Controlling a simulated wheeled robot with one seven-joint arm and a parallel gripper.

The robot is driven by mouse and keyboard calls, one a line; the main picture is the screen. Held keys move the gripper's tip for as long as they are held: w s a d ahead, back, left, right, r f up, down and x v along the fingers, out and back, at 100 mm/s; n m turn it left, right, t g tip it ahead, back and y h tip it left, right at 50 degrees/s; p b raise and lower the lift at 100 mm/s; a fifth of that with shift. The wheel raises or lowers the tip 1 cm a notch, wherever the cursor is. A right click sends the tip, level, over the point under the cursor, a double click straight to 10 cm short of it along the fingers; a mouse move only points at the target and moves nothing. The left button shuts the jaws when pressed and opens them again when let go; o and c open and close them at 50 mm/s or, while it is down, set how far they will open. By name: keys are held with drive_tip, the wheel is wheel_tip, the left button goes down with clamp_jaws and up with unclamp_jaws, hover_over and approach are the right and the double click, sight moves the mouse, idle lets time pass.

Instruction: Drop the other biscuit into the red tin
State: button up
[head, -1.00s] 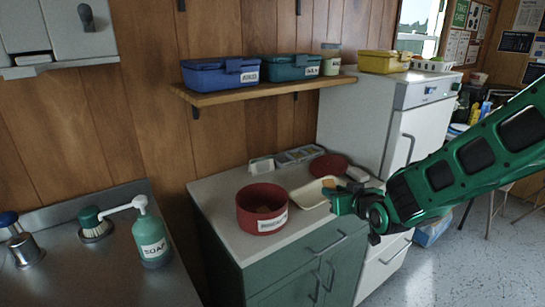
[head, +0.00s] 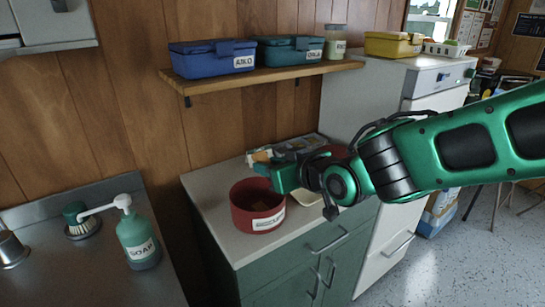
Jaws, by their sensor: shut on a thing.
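The red tin (head: 256,214) with a white label stands open on the pale counter, left of the middle in the head view. My gripper (head: 261,157) is raised above and behind the tin's rim in the picture. It is shut on the biscuit, of which only a small tan patch shows between the fingertips. My green wrist hides part of the tin's right rim, and I cannot make out what lies inside the tin. The cream tray (head: 303,197) is mostly hidden behind my arm.
A red lid (head: 336,151) lies partly hidden behind my arm at the back. A shelf (head: 270,80) with lunch boxes hangs above the counter. The fridge (head: 362,98) stands to the right. A green soap bottle (head: 138,240) stands by the sink at left.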

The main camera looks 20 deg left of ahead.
drive_tip(key=shift+f, duration=1.55)
drive_tip(key=o, duration=1.1)
drive_tip(key=v, duration=1)
drive_tip(key=shift+s+d, duration=0.2)
drive_tip(key=shift+d, duration=0.1)
drive_tip(key=shift+r, duration=0.1)
